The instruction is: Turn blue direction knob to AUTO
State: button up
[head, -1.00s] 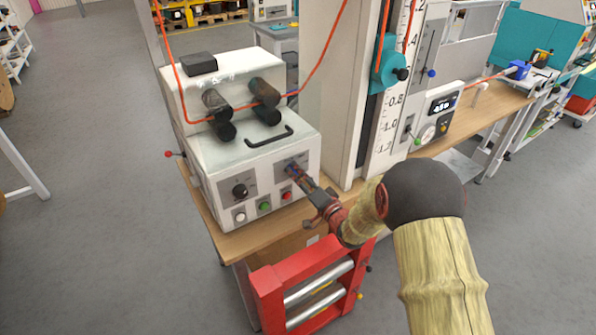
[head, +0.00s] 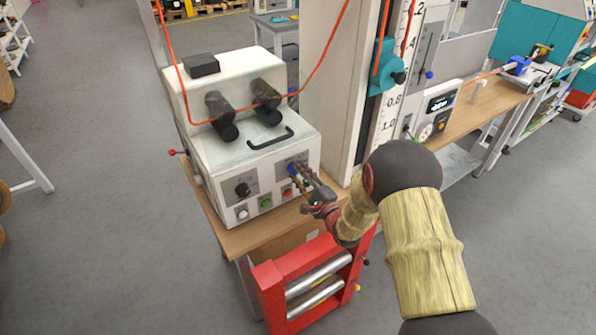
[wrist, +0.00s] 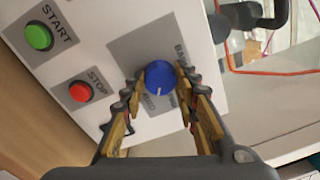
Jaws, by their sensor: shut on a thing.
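The blue direction knob (wrist: 160,76) is on a grey label plate on the white machine's front; it also shows in the head view (head: 292,168). A white mark on it points toward the lower edge of the wrist view. The lettering on the plate is partly hidden and too blurred to read fully. My gripper (wrist: 159,77) is shut on the knob, one finger on each side, tips close to the panel. In the head view my gripper (head: 301,178) reaches the panel from the lower right.
A red STOP button (wrist: 80,91) and a green START button (wrist: 38,37) sit beside the knob. A black knob (head: 242,190) is to its left. A black handle (head: 270,137) is above. A red roller frame (head: 268,286) stands below my arm.

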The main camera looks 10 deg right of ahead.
jog(key=shift+m+p, duration=0.35)
jog(key=shift+m, duration=0.75)
jog(key=o, duration=1.2)
jog(key=shift+c, duration=0.2)
jog(key=v, duration=1.2)
